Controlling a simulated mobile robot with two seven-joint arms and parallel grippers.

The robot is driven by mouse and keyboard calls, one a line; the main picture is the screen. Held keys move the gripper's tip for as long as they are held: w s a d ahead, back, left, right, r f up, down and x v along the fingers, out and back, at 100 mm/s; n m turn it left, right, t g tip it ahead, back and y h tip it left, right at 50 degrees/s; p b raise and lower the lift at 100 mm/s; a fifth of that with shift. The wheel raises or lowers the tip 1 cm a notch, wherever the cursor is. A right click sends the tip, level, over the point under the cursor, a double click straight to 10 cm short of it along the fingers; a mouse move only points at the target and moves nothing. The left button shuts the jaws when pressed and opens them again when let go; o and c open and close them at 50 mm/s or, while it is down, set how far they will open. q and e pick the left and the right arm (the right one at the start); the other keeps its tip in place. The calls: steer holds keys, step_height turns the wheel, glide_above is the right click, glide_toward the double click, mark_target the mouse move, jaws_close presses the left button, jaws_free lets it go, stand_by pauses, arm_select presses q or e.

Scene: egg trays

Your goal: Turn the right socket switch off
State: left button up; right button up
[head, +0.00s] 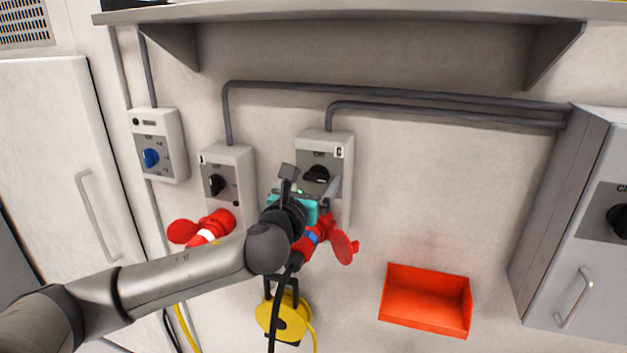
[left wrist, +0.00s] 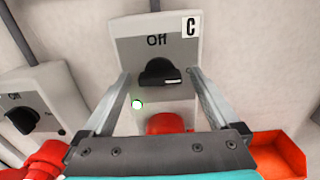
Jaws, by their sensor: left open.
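The right socket box (head: 341,146), marked C, is on the wall with its black rotary knob (head: 316,174). In the left wrist view the knob (left wrist: 158,72) lies sideways, its white mark pointing right, below the word Off. A green lamp (left wrist: 136,104) at the box's lower left is lit. My left gripper (head: 308,184) is in front of this box. In the left wrist view its open fingers (left wrist: 160,76) appear on either side of the knob with gaps; contact is not visible. The red plug below is partly hidden by my gripper. My right gripper is not in view.
Another socket box (head: 240,161) with a black knob and red plug is to the left, beside a blue-knob switch box (head: 171,127). An orange bin (head: 426,315) is lower right, a grey cabinet (head: 560,215) far right. A shelf (head: 350,14) overhangs above.

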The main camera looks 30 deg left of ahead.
arm_select(q)
steer(key=c, duration=1.4)
steer(key=shift+n, duration=0.3)
steer(key=n+p, duration=0.1)
steer(key=n, duration=0.3)
steer(key=n+p, duration=0.1)
steer(key=n, duration=0.3)
steer(key=shift+n, duration=0.4)
steer(key=n+p, duration=0.1)
steer(key=n, duration=0.3)
steer(key=shift+n, duration=0.3)
steer(key=shift+n+p, duration=0.6)
steer(key=shift+n, duration=1.4)
